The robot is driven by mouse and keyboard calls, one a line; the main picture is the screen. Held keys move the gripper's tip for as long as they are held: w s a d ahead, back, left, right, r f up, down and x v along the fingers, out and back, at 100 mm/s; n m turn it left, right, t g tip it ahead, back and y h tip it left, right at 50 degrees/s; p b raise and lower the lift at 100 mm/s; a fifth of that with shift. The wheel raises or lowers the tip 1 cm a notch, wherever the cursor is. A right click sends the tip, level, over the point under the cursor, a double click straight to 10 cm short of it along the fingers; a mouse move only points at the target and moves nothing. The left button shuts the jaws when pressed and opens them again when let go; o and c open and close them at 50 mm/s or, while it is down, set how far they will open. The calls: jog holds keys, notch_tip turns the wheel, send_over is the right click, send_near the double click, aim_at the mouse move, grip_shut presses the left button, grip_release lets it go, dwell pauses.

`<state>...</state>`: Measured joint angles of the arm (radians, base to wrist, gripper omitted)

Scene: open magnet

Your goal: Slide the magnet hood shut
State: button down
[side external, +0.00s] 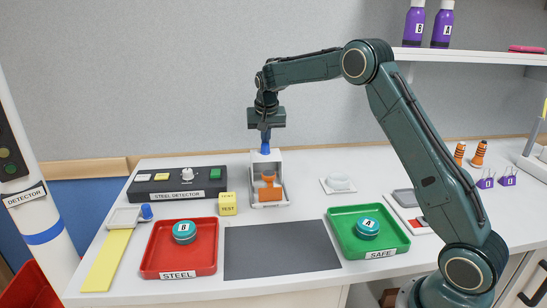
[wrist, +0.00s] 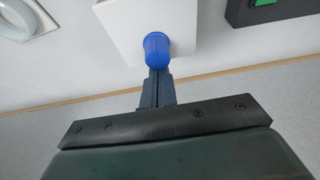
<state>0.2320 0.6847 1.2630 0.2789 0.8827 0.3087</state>
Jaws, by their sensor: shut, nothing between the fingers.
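The magnet hood (side external: 267,157) is a white box at the back of a white frame near the table's middle. An orange magnet (side external: 270,190) stands uncovered in the front of the frame. A blue knob (side external: 265,148) sits on the hood; in the wrist view the knob (wrist: 157,48) stands out from the white hood (wrist: 122,28). My gripper (side external: 265,136) points down at the hood, with its fingers shut and empty. In the wrist view the shut fingertips (wrist: 158,78) are right at the knob's near side; whether they touch it I cannot tell.
A steel detector (side external: 176,185) and a yellow test block (side external: 228,204) stand left of the magnet. A white dish (side external: 339,183) lies to its right. In front are a red tray (side external: 150,262), a dark mat (side external: 280,250) and a green tray (side external: 385,249). The wall is close behind.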

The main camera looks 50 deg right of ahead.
aim_at(267, 149)
jog(key=s+a, duration=0.5)
jog(key=shift+s+a, duration=0.25)
jog(key=shift+s, duration=0.05)
jog(key=shift+s+a+f, duration=0.1)
jog(key=shift+s+a, duration=0.15)
jog(key=shift+w, duration=0.1)
jog(key=shift+w+d, duration=0.95)
jog(key=shift+d, duration=0.05)
jog(key=shift+w+d+r, duration=0.2)
jog(key=shift+w+d, duration=0.35)
jog(key=shift+d, duration=0.05)
jog(key=v, duration=1)
jog(key=shift+s+r, duration=0.1)
